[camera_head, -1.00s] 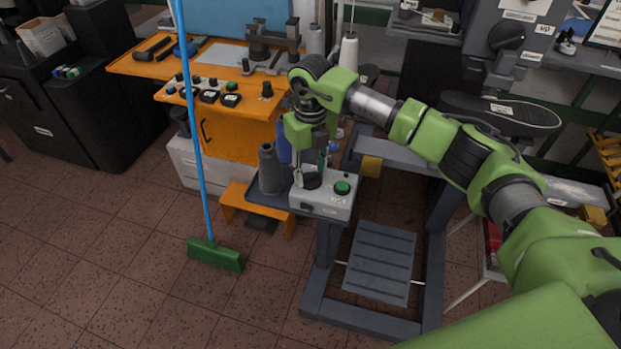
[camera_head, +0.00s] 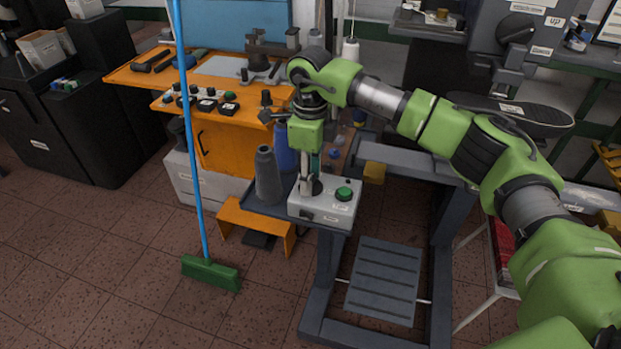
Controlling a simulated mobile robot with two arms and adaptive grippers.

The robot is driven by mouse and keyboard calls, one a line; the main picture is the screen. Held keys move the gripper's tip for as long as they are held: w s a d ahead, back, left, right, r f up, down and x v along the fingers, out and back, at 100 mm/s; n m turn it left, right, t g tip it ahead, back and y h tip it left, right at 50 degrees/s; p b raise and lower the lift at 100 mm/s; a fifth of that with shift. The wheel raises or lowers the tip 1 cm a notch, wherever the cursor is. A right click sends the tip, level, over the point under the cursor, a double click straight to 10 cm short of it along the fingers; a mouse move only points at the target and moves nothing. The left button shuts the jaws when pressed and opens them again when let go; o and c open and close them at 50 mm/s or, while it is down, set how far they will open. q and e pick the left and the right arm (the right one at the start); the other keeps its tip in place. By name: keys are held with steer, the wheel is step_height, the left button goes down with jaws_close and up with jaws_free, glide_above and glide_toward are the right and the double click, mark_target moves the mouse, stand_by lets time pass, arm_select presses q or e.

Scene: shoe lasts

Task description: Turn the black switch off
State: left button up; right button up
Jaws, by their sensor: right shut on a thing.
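My right gripper (camera_head: 307,185) points down at the top of a grey-white control box (camera_head: 323,205) on a small dark stand. Its fingers are shut on the black switch (camera_head: 316,188) at the left of the box top, which they mostly hide. I cannot read the switch's position. A green button (camera_head: 344,193) sits to the right of the switch on the same box. My left gripper is not in view.
A dark grey cone (camera_head: 267,176) and a blue bottle (camera_head: 286,148) stand close left of the box. A green broom (camera_head: 211,272) with a blue handle stands further left. An orange bench (camera_head: 247,152) with several knobs is behind. Open floor lies in front.

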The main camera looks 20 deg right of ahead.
steer(key=shift+w+r, duration=0.1)
stand_by(0.3)
steer(key=o, duration=1.1)
step_height(320, 180, up, 12)
steer(key=shift+f, duration=0.1)
